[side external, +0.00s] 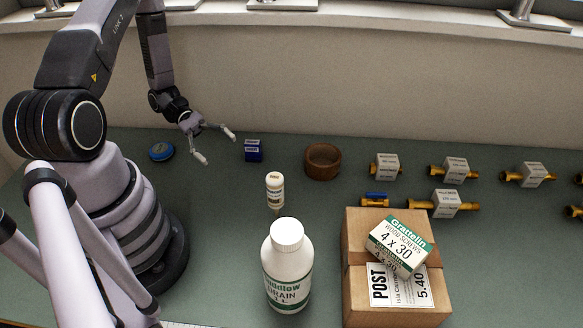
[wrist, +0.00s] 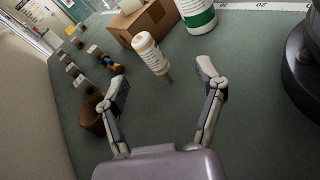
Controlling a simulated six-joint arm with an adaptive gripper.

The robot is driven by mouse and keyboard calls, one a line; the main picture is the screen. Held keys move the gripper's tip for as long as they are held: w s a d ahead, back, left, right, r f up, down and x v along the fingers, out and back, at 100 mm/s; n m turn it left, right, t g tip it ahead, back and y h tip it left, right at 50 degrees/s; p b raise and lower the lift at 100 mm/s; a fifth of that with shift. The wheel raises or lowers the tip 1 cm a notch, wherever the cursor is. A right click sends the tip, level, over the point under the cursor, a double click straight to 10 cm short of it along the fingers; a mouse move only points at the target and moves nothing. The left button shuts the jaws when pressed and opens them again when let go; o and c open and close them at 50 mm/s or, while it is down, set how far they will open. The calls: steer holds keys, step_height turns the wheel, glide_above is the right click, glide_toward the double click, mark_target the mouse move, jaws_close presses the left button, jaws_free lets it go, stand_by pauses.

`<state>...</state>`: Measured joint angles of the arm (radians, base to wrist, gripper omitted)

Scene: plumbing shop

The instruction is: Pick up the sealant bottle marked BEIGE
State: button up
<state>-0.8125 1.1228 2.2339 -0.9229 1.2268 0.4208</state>
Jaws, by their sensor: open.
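A small white bottle with a tan-printed label (side external: 274,188) stands on the green bench, behind the large drain bottle. A narrow darker tip shows at its lower end. Its lettering is too small to read, so I cannot confirm BEIGE. It also shows in the wrist view (wrist: 149,52), beyond my fingertips and roughly between their lines. My gripper (side external: 216,147) is open and empty, above the bench to the left of and behind the small bottle. In the wrist view my gripper (wrist: 163,75) has both fingers spread wide, apart from the bottle.
The large white drain bottle (side external: 287,272) stands in front of the small bottle. A cardboard box (side external: 393,308) with a screw carton (side external: 400,244) is at right. Several tagged brass fittings (side external: 455,169) are at right.

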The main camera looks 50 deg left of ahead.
steer(key=f+n+t, duration=0.2)
steer(key=s+d+f+n+t, duration=0.1)
steer(key=f+n+t, duration=0.1)
steer(key=f, duration=0.1)
steer(key=f+n+t, duration=0.2)
steer(key=shift+s+d+f+n+h, duration=0.2)
steer(key=shift+s+f+n+h, duration=0.1)
steer(key=shift+f+n, duration=0.1)
glide_toward(276, 194)
steer(key=w+d+f, duration=0.2)
steer(key=d, duration=0.1)
steer(key=shift+w+f, duration=0.3)
steer(key=shift+f, duration=0.1)
steer(key=shift+w+r+x, duration=0.15)
steer(key=shift+r+x, duration=0.05)
steer(key=shift+x, duration=1.1)
steer(key=shift+w+r+x, duration=0.1)
steer(key=shift+r+x, duration=0.1)
steer(key=shift+x, duration=1.15)
steer(key=shift+a, duration=0.15)
steer(key=shift+c, duration=0.2)
jaws_close()
